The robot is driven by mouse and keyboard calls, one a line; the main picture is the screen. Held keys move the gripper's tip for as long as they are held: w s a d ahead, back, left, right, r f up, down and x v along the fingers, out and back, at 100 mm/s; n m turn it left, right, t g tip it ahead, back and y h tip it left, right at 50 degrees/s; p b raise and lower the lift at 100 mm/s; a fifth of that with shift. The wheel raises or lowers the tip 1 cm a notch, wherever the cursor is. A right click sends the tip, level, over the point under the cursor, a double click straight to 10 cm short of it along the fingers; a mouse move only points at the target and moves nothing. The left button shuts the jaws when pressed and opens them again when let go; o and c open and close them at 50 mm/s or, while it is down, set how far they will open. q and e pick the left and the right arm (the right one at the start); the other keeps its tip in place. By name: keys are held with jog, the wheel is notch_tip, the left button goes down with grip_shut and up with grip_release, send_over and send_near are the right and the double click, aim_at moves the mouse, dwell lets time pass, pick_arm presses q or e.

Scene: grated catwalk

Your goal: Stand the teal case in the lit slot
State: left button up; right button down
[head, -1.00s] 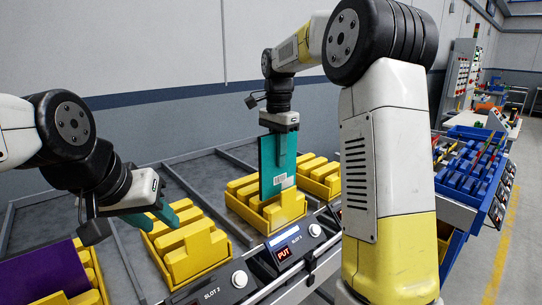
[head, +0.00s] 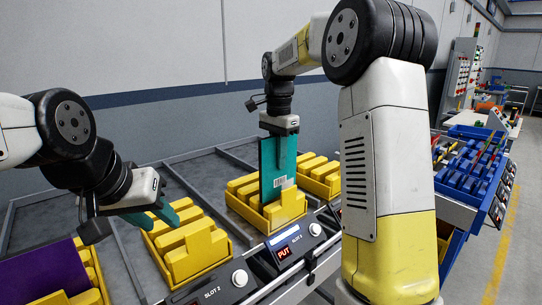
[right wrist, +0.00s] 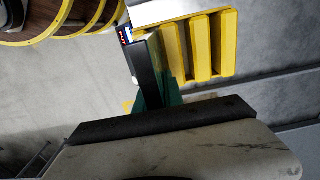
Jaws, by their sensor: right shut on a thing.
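The teal case (head: 285,170) is upright, with a white barcode label on its face. My right gripper (head: 279,132) is shut on its top edge from above. The case's lower end is inside the yellow slotted holder (head: 240,208), behind the front yellow block, so whether it touches the bottom is hidden. A lit PUT display (head: 284,252) is on the rail in front of this holder. In the right wrist view, a yellow holder (right wrist: 200,47) and a small lit display (right wrist: 125,35) show past the gripper. My left gripper (head: 130,222) is open and empty over the neighbouring holder's left side.
A neighbouring yellow holder (head: 195,250) stands to the left, and another yellow holder (head: 320,178) to the right. A purple case (head: 42,275) is at the far left. A blue rack (head: 470,165) stands at the right. My right arm hides part of the rail.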

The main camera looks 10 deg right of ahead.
jog(key=shift+f, duration=3.7)
jog(key=c, duration=1)
grip_release()
jog(key=shift+o, duration=0.2)
jog(key=shift+r, duration=0.1)
notch_tip(320, 180, up, 8)
